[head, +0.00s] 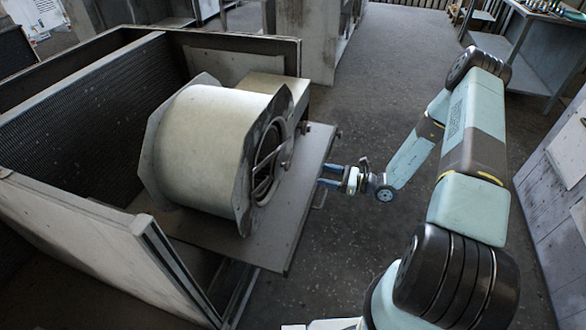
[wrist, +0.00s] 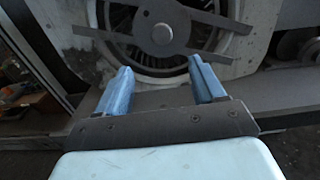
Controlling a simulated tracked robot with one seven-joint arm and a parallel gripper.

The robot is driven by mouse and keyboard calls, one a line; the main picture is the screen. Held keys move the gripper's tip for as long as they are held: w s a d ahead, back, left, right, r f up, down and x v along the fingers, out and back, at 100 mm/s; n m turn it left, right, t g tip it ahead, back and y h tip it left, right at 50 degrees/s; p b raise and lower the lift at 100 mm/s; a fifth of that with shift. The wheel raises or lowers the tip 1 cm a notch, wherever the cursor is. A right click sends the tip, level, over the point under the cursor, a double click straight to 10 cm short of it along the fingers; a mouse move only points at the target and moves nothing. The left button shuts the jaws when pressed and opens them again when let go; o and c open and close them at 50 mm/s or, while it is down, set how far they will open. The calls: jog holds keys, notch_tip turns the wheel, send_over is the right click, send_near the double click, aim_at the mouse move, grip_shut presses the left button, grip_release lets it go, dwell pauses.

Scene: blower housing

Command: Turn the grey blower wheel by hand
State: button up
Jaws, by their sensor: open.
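The grey blower wheel (head: 268,168) sits inside the round side opening of the cream blower housing (head: 205,145). In the wrist view, the wheel (wrist: 120,20) shows as dark vanes and rings behind a flat grey cross bar (wrist: 205,18) with a round hub (wrist: 162,34). The top of the wheel is cut off there. My gripper (head: 327,176) is to the right of the opening in the head view, pointing at it, apart from it. In the wrist view, my gripper (wrist: 160,66) has its two blue fingers spread below the hub, with nothing between them.
The housing stands on a grey shelf (head: 262,250) inside an open metal cabinet (head: 85,245), whose wall edges rise around it. The floor (head: 380,85) beyond my gripper is clear. A workbench (head: 535,40) stands at back right.

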aim_at(289, 167)
jog(key=x, duration=1.3)
jog(key=shift+w+a+f, duration=0.15)
jog(key=shift+w+a, duration=0.1)
jog(key=shift+a, duration=0.05)
grip_shut()
dwell(0.3)
